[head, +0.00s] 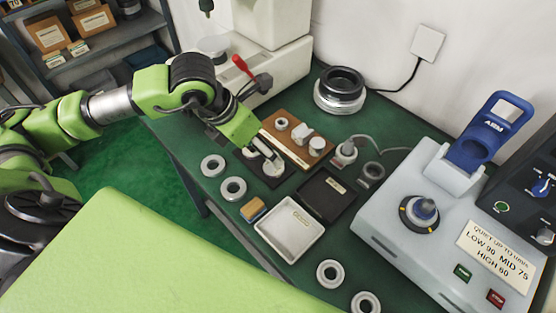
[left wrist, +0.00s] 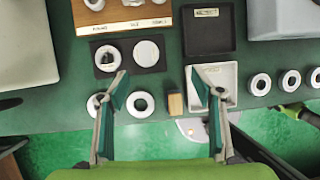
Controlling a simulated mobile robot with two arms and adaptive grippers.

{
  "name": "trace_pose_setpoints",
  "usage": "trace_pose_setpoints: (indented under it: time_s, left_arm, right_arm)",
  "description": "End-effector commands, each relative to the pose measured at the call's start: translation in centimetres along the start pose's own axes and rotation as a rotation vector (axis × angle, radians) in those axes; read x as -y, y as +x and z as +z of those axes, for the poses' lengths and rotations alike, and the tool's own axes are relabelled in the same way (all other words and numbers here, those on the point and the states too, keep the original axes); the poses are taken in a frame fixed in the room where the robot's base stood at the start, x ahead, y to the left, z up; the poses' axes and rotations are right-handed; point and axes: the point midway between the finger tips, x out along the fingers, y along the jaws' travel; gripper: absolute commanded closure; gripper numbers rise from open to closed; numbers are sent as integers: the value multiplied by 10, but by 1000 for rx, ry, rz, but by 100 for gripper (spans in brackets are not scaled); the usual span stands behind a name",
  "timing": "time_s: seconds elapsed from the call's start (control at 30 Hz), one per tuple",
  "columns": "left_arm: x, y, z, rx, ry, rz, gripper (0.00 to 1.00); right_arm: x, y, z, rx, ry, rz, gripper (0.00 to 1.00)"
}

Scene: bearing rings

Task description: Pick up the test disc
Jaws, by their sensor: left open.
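The test disc, which I take to be the pale flat disc (left wrist: 147,53), lies on the right half of a black mat (left wrist: 127,70) in the left wrist view. A white ring (left wrist: 107,58) with a dark centre lies on the mat's left half. My left gripper (left wrist: 158,73) is open, its two fingers spread wide, with the disc just beyond the gap between the tips. In the head view my left gripper (head: 267,155) is over the black mat (head: 271,182) and partly hides the disc (head: 274,167). Nothing is between the fingers.
A wooden board (head: 284,145) with small parts stands behind the mat. A black tray (head: 325,194) and a white tray (head: 289,228) lie to the right. Loose rings (head: 233,189) and a yellow-blue block (head: 253,209) lie near the front edge. A grey instrument (head: 440,215) fills the right.

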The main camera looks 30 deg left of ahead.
Motion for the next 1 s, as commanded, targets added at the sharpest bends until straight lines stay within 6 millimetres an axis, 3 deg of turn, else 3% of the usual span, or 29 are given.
trace_pose_setpoints:
  time_s: [0.07,0.17,0.5,0.77,1.0]
  left_arm:
    - [-18,-3,-3,-16,-2,64,40]
    - [-26,4,-5,-25,-5,89,40]
    - [-30,66,-6,-26,-5,87,40]
    - [-30,86,-7,-24,-3,85,40]
    - [-29,121,-10,-25,-4,86,40]
  right_arm:
    - [1,0,0,0,0,-1,42]
    - [3,-3,0,1,0,-3,42]
    - [5,-14,3,6,0,-6,42]
    - [5,-20,2,6,0,-6,42]
    - [4,-34,1,5,1,-6,42]
